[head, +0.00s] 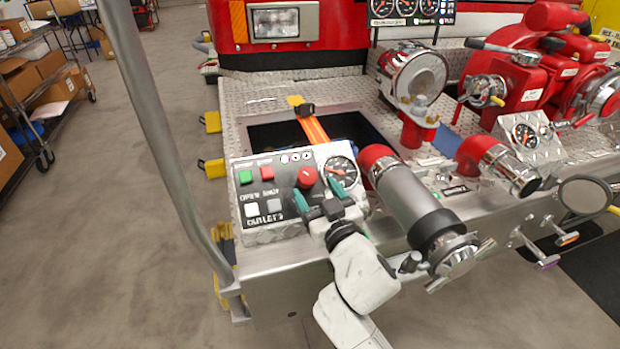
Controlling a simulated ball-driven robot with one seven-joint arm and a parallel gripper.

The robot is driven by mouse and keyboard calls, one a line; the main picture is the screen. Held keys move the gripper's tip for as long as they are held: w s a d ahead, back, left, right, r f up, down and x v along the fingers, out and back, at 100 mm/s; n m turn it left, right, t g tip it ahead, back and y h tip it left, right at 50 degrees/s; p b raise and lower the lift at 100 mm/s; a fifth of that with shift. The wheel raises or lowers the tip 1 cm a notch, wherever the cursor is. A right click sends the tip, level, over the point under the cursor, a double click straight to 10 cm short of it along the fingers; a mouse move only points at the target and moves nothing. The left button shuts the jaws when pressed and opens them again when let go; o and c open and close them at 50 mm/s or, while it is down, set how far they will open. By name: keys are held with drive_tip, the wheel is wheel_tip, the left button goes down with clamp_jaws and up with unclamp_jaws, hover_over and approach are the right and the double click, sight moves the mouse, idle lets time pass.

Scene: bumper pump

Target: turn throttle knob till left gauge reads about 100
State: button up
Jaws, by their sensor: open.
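A red round knob (307,176) sits on the slanted control panel (240,218), left of a round black-faced gauge (342,170). My gripper (317,187) is open, with its two teal fingers apart just in front of the knob in this view. The left fingertip shows below the knob and the right one over the lower left edge of the gauge. I cannot tell whether either finger touches the knob. Several dials stand in a black display at the top, with a left gauge (382,7) partly cut off. The needle readings are too small to tell.
Green (245,177) and red (267,171) push buttons lie left of the knob, with white and grey buttons below. A thick grey capped pipe (413,200) stands close to the right of my gripper. A metal handrail (150,110) rises at the left.

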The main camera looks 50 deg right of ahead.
sight(307, 184)
drive_tip(key=shift+x, duration=2.1)
drive_tip(key=c, duration=1.1)
drive_tip(key=shift+o, duration=0.3)
drive_tip(key=b, duration=0.1)
drive_tip(key=m+b, duration=0.1)
drive_tip(key=shift+w+a+f+g+h+b, duration=0.1)
drive_tip(key=shift+f+g+h+b, duration=0.2)
drive_tip(key=shift+h+b, duration=0.1)
drive_tip(key=m+h+b, duration=0.1)
drive_tip(key=b, duration=0.2)
drive_tip(key=shift+m+g, duration=0.3)
drive_tip(key=shift+g, duration=0.1)
drive_tip(key=m+b, duration=0.1)
drive_tip(key=b, duration=0.1)
drive_tip(key=m+g+h+b, duration=0.1)
drive_tip(key=shift+w+a+h+b, duration=0.15)
drive_tip(key=shift+h+b, duration=0.15)
drive_tip(key=shift+b, duration=0.1)
drive_tip(key=shift+r+m+g+h+b, duration=0.3)
drive_tip(key=shift+m+g+h+b, duration=0.4)
drive_tip(key=shift+m+g, duration=0.25)
drive_tip(key=o, duration=1)
